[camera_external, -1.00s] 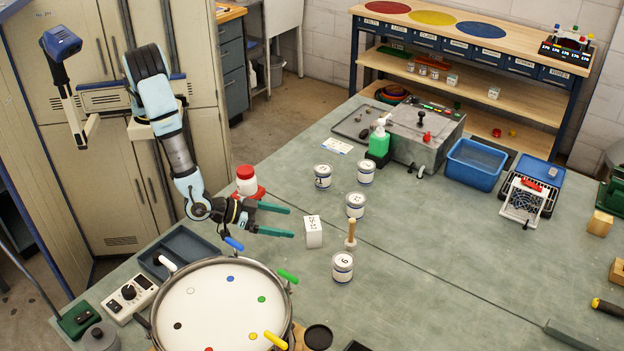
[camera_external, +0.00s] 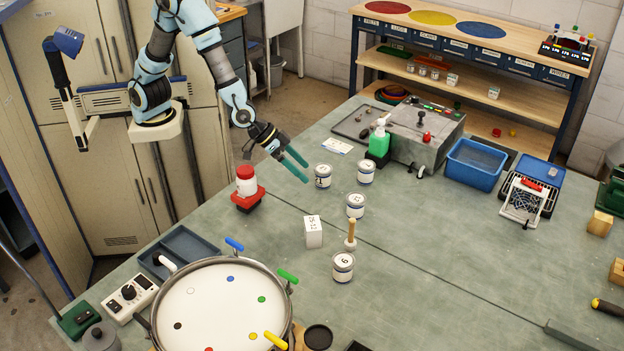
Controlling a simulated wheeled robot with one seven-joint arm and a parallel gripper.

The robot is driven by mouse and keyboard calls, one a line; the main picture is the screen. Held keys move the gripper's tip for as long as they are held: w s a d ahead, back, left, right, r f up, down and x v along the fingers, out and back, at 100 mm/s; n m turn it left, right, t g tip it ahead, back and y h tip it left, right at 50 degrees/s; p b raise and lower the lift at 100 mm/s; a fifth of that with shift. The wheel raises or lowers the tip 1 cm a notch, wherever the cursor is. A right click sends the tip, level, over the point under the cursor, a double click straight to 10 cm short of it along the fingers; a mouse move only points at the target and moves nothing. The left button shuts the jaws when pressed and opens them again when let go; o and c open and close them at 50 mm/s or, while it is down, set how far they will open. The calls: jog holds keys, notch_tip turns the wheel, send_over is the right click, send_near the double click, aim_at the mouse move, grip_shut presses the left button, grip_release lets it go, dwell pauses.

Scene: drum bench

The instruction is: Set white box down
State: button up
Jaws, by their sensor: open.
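The white box (camera_external: 313,233) stands upright on the grey-green bench (camera_external: 440,270), with dark printing on its upper part. My gripper (camera_external: 299,165) is open and empty, its two teal fingers apart. In the picture it is above and a little left of the box, clear of it, near a white can (camera_external: 323,176). Nothing shows between the fingers.
A wooden-handled tool (camera_external: 351,236) and a can marked 6 (camera_external: 343,267) stand close right of the box. More cans (camera_external: 356,205) stand behind it. A red-lidded bottle (camera_external: 246,183) sits on a red stand at left. The drum (camera_external: 220,306) is in front. The bench's right middle is clear.

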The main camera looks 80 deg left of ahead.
jog(key=s+a+r+g+y, duration=0.1)
jog(key=s+a+g, duration=0.1)
jog(key=s+a, duration=0.3)
jog(key=s+a+g, duration=0.2)
jog(key=s+a, duration=0.3)
jog(key=a, duration=0.9)
jog(key=s+a+r+g+y, duration=0.1)
jog(key=s+a, duration=0.4)
jog(key=a, duration=0.5)
jog(key=shift+s+a+r+g+y, duration=0.2)
jog(key=shift+s+r+g+y, duration=0.1)
jog(key=shift+g, duration=0.6)
